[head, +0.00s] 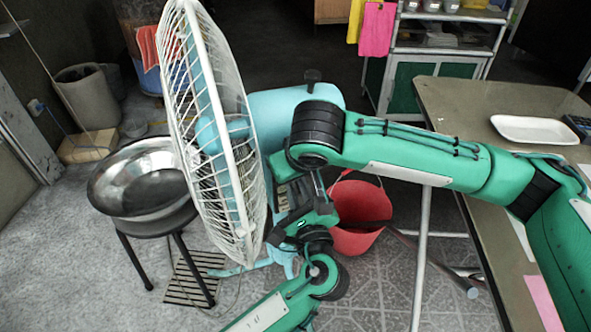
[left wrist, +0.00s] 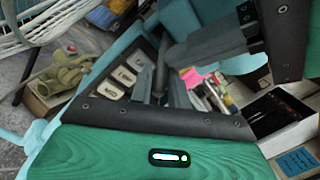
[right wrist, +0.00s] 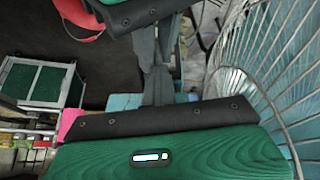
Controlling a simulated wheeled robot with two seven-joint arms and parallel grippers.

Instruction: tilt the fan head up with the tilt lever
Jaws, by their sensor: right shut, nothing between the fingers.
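The fan's white wire head (head: 213,130) stands tilted at centre-left, with its light blue motor housing (head: 285,115) behind it. A small dark knob (head: 312,78) rises from the housing top; I cannot tell if it is the tilt lever. My right gripper (right wrist: 157,90) is shut and empty, beside the fan cage. My left gripper (left wrist: 161,82) has its fingers apart, with a dark rod (left wrist: 161,62) showing between or beyond them; contact cannot be told. The two grippers are close together below the housing. A panel with white keys (left wrist: 124,76) lies beyond the left fingers.
A metal bowl (head: 140,180) on a dark stool stands left of the fan. A red bucket (head: 360,212) is behind the grippers. A table (head: 455,105) with a white tray (head: 535,129) is at right. My right arm crosses between table and fan.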

